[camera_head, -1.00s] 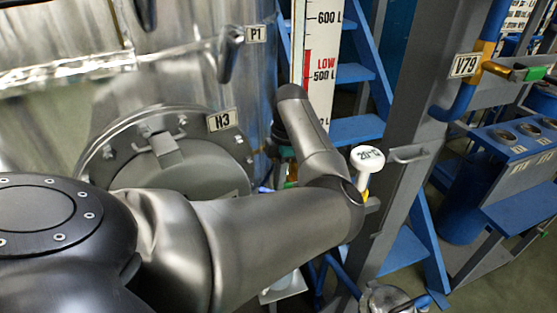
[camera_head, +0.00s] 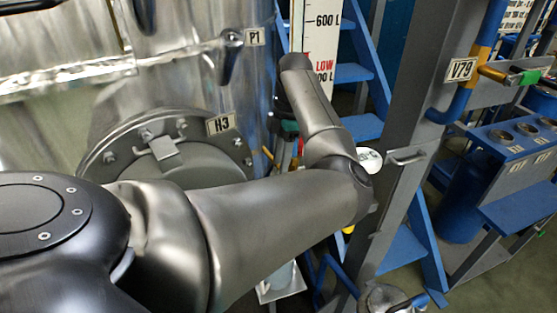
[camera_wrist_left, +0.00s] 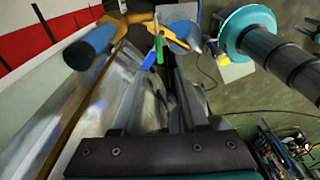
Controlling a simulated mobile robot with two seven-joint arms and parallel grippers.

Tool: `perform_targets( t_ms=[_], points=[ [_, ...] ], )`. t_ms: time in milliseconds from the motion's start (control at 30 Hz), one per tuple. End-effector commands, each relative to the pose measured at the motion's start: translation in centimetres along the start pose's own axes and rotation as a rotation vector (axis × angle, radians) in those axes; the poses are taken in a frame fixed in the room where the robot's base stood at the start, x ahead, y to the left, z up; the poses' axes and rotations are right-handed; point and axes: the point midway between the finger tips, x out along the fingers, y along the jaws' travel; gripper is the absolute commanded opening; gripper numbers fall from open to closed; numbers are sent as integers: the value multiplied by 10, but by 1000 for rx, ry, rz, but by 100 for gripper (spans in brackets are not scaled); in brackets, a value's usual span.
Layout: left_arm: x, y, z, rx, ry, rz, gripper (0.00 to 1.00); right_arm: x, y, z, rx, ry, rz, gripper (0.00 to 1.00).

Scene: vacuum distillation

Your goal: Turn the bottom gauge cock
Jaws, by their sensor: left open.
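My left gripper (camera_wrist_left: 172,80) is open. Its dark fingers point toward the green and yellow parts, to the right of the blue handle, and I see nothing held. In the head view my left arm hides most of the gripper and the cock. My right gripper is out of view.
The metal vessel with a round flange marked N3 (camera_head: 222,123) stands left of the arm. A grey post (camera_head: 405,110) with a V79 tag and blue stairs (camera_head: 360,128) stand right. A teal-collared cylinder (camera_wrist_left: 248,30) is at the wrist view's upper right.

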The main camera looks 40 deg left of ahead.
Motion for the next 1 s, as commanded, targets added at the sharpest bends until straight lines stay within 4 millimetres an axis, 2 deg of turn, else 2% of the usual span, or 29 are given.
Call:
perform_targets(
  t_ms=[33,200,400,800,1000],
  points=[
    [-16,1,0,-2,-3,3,44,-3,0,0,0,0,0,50],
    [-53,1,0,-1,-2,2,44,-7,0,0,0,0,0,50],
    [-78,0,0,0,0,-1,44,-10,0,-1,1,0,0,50],
    [-85,0,0,-1,1,-1,43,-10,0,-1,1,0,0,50],
    [-83,1,0,8,4,3,20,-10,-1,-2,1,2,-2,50]
  ],
)
